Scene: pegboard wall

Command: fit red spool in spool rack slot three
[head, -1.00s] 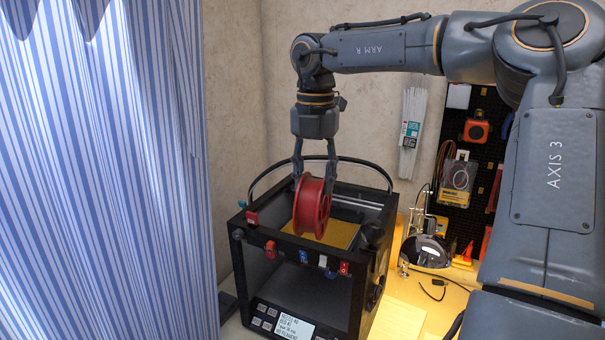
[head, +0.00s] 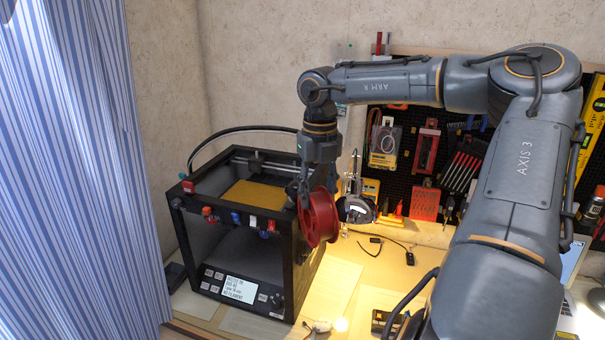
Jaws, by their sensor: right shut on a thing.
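The red spool (head: 321,219) is held upright in my right gripper (head: 318,190), whose fingers point down and are shut on it. The spool hangs at the right front corner of the black 3D printer (head: 222,215), in front of its side. I cannot tell whether spool and printer touch. I cannot make out a spool rack or its slots in the head view. My left gripper is not in view.
A lamp (head: 359,209) stands on the bench just right of the spool. Tools hang on the black pegboard (head: 470,130) behind my arm. Paper sheets (head: 330,282) and a cable (head: 385,245) lie on the bench. A striped curtain (head: 70,150) closes off the left.

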